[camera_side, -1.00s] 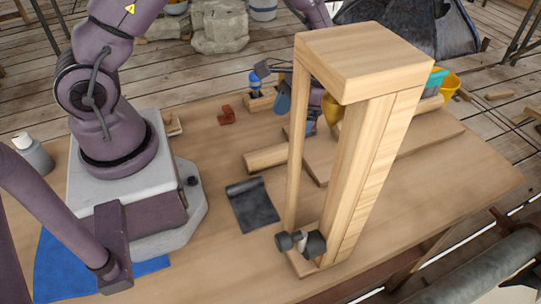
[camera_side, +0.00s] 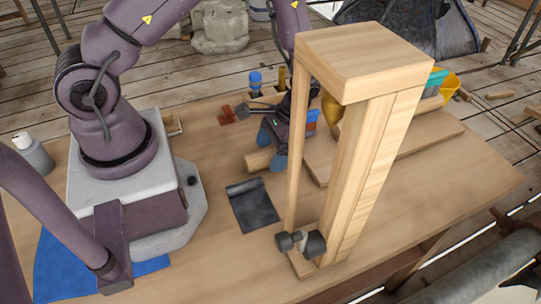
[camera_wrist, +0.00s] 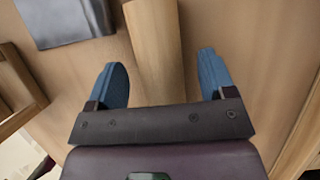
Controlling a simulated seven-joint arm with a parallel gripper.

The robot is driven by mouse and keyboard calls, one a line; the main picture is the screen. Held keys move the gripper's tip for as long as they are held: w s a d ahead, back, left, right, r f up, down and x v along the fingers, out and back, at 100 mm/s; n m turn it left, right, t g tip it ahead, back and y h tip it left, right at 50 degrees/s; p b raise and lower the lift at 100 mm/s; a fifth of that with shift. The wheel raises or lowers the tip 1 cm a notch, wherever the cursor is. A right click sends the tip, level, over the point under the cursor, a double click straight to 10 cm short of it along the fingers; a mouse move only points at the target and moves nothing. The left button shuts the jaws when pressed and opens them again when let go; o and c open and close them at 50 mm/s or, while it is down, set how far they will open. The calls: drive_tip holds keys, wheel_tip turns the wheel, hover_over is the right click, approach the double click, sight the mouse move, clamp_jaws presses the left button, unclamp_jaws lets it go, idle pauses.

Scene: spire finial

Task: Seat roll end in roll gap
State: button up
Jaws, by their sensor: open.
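A pale wooden roll (camera_side: 257,160) lies on the bench left of the tall wooden post frame. It also runs up the middle of the wrist view (camera_wrist: 155,45). My gripper (camera_side: 273,150) points down over the roll's right part, its blue fingers open. In the wrist view my gripper (camera_wrist: 163,80) has one finger on each side of the roll, with a space between each finger and the wood. Whether the fingertips reach down beside the roll is hard to tell. The roll's right end is hidden by my gripper and the post. I cannot make out the roll gap.
The tall post frame (camera_side: 365,65) stands close to the right of my gripper. A wooden board (camera_side: 412,146) lies behind it. A dark sheet with a rolled edge (camera_side: 253,205) lies in front of the roll.

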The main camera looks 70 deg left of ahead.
drive_tip(key=c, duration=1.1)
drive_tip(key=shift+r, duration=0.15)
